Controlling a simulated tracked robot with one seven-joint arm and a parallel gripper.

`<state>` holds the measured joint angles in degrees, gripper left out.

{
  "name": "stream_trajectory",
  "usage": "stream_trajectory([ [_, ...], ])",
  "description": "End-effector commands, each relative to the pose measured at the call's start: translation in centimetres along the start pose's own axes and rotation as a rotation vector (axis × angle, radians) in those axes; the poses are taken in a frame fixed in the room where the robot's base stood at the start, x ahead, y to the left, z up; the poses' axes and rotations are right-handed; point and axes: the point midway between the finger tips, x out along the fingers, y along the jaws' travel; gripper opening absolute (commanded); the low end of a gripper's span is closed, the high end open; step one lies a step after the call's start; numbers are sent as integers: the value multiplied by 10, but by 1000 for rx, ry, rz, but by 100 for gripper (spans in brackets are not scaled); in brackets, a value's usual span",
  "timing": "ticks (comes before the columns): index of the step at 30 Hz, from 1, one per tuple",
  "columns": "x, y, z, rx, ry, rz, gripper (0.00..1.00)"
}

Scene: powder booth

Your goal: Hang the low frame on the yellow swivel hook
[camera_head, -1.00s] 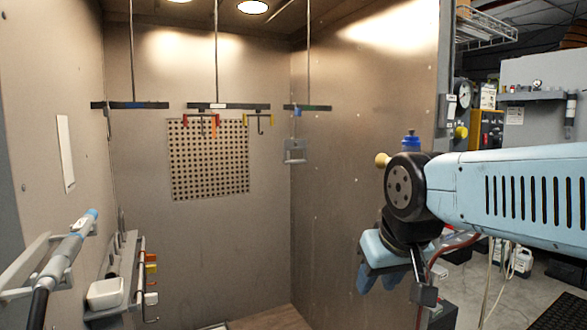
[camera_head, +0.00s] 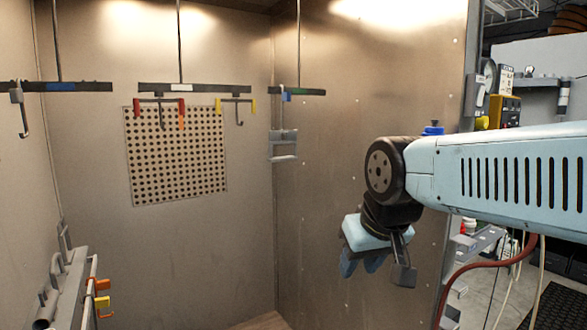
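My gripper (camera_head: 362,268) points down at right of centre, in front of the right wall and apart from the frame and hook.
A red-and-orange hook (camera_head: 158,112) hangs left of the yellow one. A left bar (camera_head: 60,87) carries a grey hook (camera_head: 20,110). A perforated panel (camera_head: 177,157) is on the back wall. A rack with orange clips (camera_head: 103,293) stands lower left. The booth's middle is open.

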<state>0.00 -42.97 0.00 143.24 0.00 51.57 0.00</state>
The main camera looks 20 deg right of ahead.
Motion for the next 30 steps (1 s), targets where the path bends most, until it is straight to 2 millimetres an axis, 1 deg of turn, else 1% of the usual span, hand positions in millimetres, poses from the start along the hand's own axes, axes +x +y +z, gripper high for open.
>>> stream_trajectory([
  [7, 0, 0, -1, 4, 2, 2, 38],
  [9, 1, 2, -8, 22, 15, 12, 38],
  [11, 4, 7, -19, 55, 39, 28, 38],
  [14, 12, 15, -52, 148, 112, 66, 38],
  [15, 16, 18, -69, 195, 153, 81, 38],
  [17, 23, 23, -97, 272, 223, 95, 38],
  [18, 28, 27, -117, 323, 272, 98, 38],
  [20, 35, 30, -146, 395, 345, 91, 38],
  [21, 40, 32, -164, 443, 392, 79, 38],
  [23, 48, 34, -192, 510, 461, 49, 38],
  [24, 53, 36, -209, 554, 504, 23, 38],
  [26, 61, 36, -235, 618, 563, -28, 38],
  [27, 67, 37, -251, 660, 599, -69, 38],
  [29, 76, 36, -274, 721, 647, -140, 38],
  [30, 81, 36, -289, 762, 674, -192, 38],
])
